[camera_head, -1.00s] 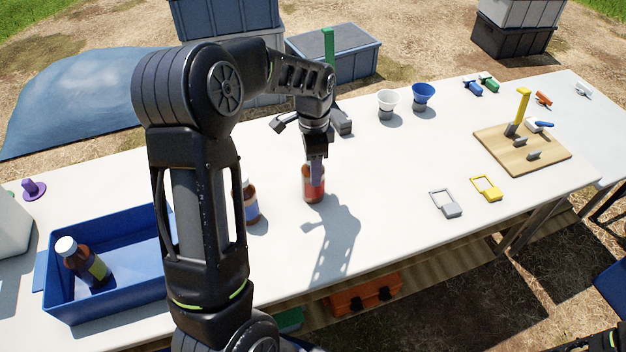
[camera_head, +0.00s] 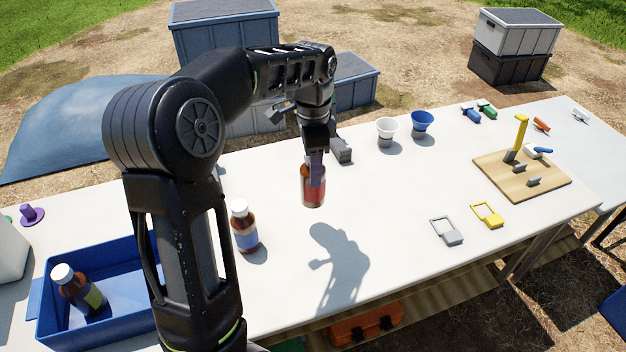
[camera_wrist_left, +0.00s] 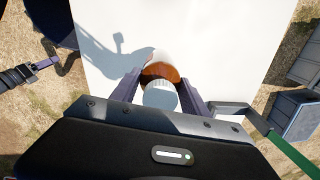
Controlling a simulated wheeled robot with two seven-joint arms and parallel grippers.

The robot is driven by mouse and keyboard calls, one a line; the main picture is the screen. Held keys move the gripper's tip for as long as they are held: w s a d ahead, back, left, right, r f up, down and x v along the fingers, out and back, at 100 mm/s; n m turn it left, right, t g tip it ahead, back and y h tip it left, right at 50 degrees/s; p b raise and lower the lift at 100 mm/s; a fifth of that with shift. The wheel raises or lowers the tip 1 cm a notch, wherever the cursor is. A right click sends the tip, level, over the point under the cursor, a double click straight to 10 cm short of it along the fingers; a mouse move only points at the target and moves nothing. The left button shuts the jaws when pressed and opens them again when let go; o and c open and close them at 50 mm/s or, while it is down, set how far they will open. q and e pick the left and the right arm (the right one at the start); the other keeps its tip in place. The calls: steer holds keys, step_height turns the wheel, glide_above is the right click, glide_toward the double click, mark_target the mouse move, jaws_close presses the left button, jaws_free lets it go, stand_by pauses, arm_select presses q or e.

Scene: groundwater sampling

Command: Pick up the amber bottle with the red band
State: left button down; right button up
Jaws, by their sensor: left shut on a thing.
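The amber bottle with the red band (camera_head: 313,192) is upright in the head view, near the middle of the white table. My left gripper (camera_head: 315,168) comes down from above and is shut on its upper part. The bottle's shadow lies apart from its base, so it is held above the table. In the left wrist view, the bottle's white cap (camera_wrist_left: 160,96) and amber shoulder (camera_wrist_left: 160,72) sit between the two fingers of the left gripper (camera_wrist_left: 160,90). The red band is hidden there.
An amber bottle with a blue band (camera_head: 244,228) stands to the left. A blue bin (camera_head: 120,258) at the left holds a yellow-banded bottle (camera_head: 78,290). White (camera_head: 387,131) and blue (camera_head: 422,123) funnels stand at the back right. The table's front middle is clear.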

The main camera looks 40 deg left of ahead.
arm_select(q)
steer(key=shift+r, duration=0.4)
stand_by(0.4)
